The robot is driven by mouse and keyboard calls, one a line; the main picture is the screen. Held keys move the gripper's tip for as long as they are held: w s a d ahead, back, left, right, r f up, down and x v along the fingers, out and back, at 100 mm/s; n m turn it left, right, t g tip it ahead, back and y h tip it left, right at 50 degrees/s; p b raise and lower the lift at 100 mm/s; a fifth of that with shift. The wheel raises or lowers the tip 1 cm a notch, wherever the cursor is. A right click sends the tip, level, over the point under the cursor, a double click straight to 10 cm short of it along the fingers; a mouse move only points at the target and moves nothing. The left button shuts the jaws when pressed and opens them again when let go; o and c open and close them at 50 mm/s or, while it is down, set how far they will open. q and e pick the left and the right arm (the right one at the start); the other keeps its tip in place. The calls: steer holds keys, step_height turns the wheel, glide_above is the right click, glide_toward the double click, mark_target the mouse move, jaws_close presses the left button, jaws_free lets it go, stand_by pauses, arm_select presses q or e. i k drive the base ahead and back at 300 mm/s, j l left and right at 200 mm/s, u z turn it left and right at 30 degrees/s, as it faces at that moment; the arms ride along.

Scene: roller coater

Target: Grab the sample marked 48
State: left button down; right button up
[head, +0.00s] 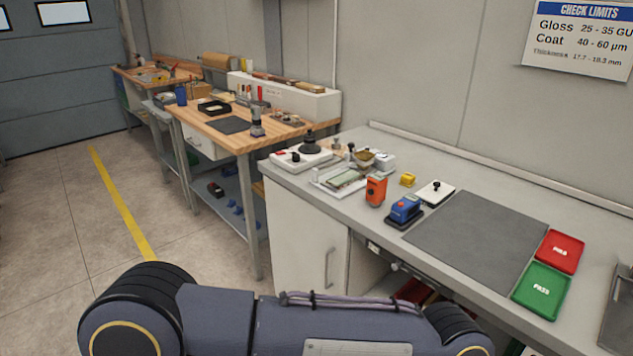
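I cannot make out a sample marked 48 anywhere in the head view. No number is legible on any item on the grey bench (400,240). A dark grey mat (478,240) lies bare on the bench. A green tray marked PASS (541,290) and a red tray marked HOLD (559,252) lie at its right and look empty. One of my arms crosses the bottom of the picture and hides part of the floor and cabinet front. Neither of my grippers is in view.
An orange device (376,190), a blue device (405,209) and a small yellow block (408,180) stand left of the mat. A wooden workbench (245,135) stands further back. A wall sign (581,38) lists check limits. Floor with a yellow line (122,205) is open at left.

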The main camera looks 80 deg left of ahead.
mark_target(344, 179)
steer(key=u, duration=2.7)
steer(key=i+j+z, duration=0.1)
steer(key=i+j, duration=0.2)
steer(key=i+j+z, duration=0.15)
steer(key=i+j, duration=0.15)
steer(key=i+j+z, duration=0.1)
steer(key=i+j, duration=0.3)
steer(key=i+j+z, duration=0.15)
steer(key=i+j, duration=0.15)
steer(key=i+j+z, duration=0.1)
steer(key=i+j, duration=0.15)
steer(key=j, duration=0.25)
steer(key=i+j+z, duration=0.15)
steer(key=j, duration=0.3)
steer(key=i+j+z, duration=0.1)
steer(key=i+j, duration=0.25)
steer(key=i+j+z, duration=0.15)
steer(key=j, duration=0.45)
steer(key=i, duration=0.05)
